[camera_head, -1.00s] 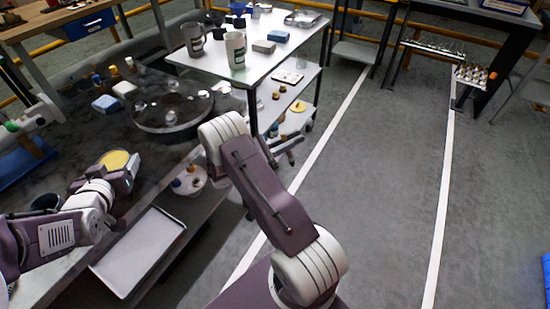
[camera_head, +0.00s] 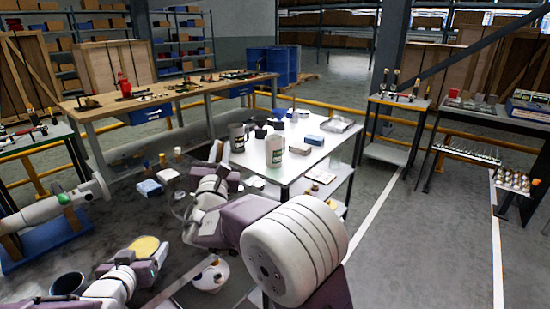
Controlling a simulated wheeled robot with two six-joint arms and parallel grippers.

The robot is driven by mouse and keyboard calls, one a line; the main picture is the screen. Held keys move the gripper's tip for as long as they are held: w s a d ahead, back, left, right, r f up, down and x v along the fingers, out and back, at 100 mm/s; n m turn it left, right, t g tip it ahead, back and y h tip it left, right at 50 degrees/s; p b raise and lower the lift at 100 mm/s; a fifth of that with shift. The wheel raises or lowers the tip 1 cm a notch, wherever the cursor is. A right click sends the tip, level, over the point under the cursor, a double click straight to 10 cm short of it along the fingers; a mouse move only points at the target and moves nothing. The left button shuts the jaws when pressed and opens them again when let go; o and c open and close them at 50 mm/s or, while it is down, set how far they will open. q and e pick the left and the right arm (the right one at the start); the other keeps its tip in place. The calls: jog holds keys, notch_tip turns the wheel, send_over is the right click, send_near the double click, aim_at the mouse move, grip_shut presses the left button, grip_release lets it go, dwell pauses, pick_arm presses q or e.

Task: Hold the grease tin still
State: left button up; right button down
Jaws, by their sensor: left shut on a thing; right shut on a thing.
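The grease tin (camera_head: 144,246) stands open on the dark bench at the lower left, its round yellow top facing up. My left gripper (camera_head: 150,263) is shut on it from the near side. The tin's lower body is mostly hidden by the gripper. My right arm reaches in from the lower right. Its gripper (camera_head: 222,168) is small and partly covered by its own links, above the far right part of the bench. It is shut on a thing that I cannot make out.
A white cart table (camera_head: 285,168) carries a white mug (camera_head: 274,151) and a grey mug (camera_head: 237,138). A dark container (camera_head: 67,284) stands left of my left gripper. A white bowl (camera_head: 211,275) is right of the tin. Open floor lies right.

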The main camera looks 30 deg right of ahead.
jog(key=s+a+n+t+y, duration=0.3)
jog(key=a+y, duration=0.5)
jog(key=a, duration=1.3)
jog(key=shift+n+g, duration=0.3)
jog(key=shift+n, duration=0.2)
jog(key=shift+w+a+f, duration=0.1)
jog(key=shift+a+f, duration=0.05)
jog(key=shift+f, duration=2.5)
jog(key=shift+f, duration=0.7)
notch_tip(320, 180, up, 7)
